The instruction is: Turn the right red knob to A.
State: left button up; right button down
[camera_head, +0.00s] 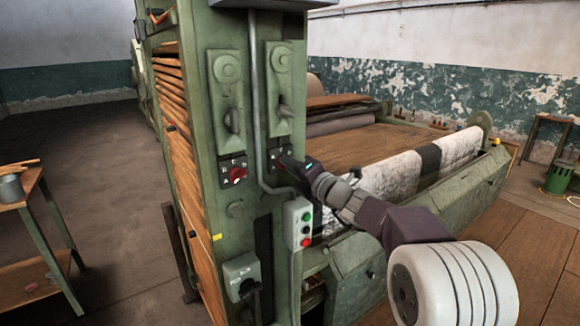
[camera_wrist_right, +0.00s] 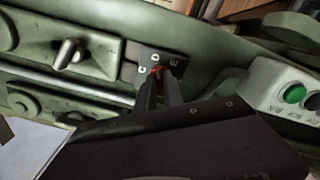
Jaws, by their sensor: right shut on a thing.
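The right red knob sits on a small black plate on the green machine column, and only a bit of its red shows past my gripper in the head view (camera_head: 280,155). In the right wrist view the red knob (camera_wrist_right: 157,70) is between the fingertips, on the black plate (camera_wrist_right: 178,60) with white letters that look like C, D and E. An A mark cannot be made out there. My right gripper (camera_wrist_right: 159,78) is shut on the knob. Which letter the knob points to is hidden by the fingers. My left gripper is in neither view.
A left red knob (camera_head: 237,173) on its own plate is beside it. A grey conduit (camera_head: 258,110) runs between the two panels. Levers (camera_head: 284,108) stick out above.

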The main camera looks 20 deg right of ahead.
jog(key=shift+d+n+b, duration=0.1)
jog(key=shift+n+b, duration=9.75)
jog(key=shift+n, duration=8.05)
jog(key=c, duration=1.5)
grip_release()
jog(key=shift+o, duration=0.2)
